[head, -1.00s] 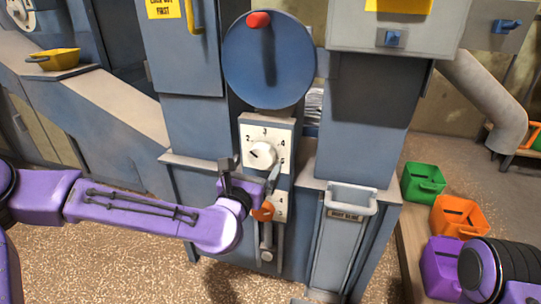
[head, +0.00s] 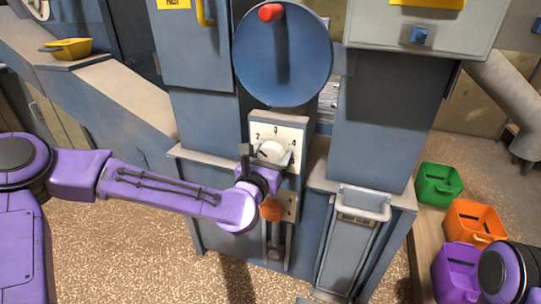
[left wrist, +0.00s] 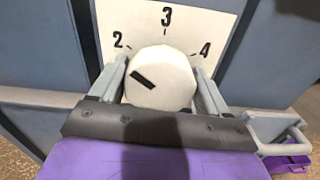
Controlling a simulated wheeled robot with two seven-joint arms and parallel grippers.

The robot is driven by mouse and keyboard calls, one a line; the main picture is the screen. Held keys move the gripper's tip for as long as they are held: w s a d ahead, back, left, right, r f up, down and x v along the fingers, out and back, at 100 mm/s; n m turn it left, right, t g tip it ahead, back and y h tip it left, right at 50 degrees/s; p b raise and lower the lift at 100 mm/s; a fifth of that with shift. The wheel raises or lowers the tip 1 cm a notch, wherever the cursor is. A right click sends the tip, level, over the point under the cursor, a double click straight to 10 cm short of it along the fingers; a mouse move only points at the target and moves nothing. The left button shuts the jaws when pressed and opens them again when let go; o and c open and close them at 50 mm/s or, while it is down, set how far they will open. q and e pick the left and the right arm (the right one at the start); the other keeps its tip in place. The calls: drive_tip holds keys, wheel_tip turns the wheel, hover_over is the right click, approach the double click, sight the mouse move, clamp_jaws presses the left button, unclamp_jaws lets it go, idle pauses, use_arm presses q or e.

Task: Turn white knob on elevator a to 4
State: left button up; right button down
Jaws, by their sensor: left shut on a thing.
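The white knob (head: 271,152) sits on a pale dial plate (head: 290,130) on the front of the blue machine, below a large blue disc. In the left wrist view the knob (left wrist: 165,85) has a dark mark pointing up and left, just below the 2. The numbers 2, 3 and 4 (left wrist: 205,50) show; any lower number is hidden. My left gripper (head: 258,155) is shut on the knob, with one finger on each side in the left wrist view (left wrist: 160,88). My right gripper is out of view; part of my right arm shows at the lower right.
The blue disc (head: 283,60) with a red-tipped handle is above the dial. An orange knob (head: 271,210) sits below it, near my left wrist. A grey handled bin (head: 358,205) is to the right. Green (head: 438,185), orange (head: 474,222) and purple (head: 458,268) bins stand further right.

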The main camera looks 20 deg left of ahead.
use_arm(q)
drive_tip(key=m+p, duration=0.1)
drive_tip(key=m, duration=0.5)
drive_tip(key=shift+d, duration=0.1)
drive_tip(key=m+p, duration=0.2)
drive_tip(key=m, duration=0.3)
drive_tip(key=shift+m, duration=0.3)
drive_tip(key=m+p, duration=0.1)
drive_tip(key=m, duration=0.5)
drive_tip(key=shift+p, duration=0.4)
drive_tip(key=shift+s+f+m+p, duration=0.15)
drive_tip(key=shift+m+p, duration=0.4)
drive_tip(key=shift+m, duration=1.75)
drive_tip(key=shift+f, duration=0.1)
drive_tip(key=o, duration=1)
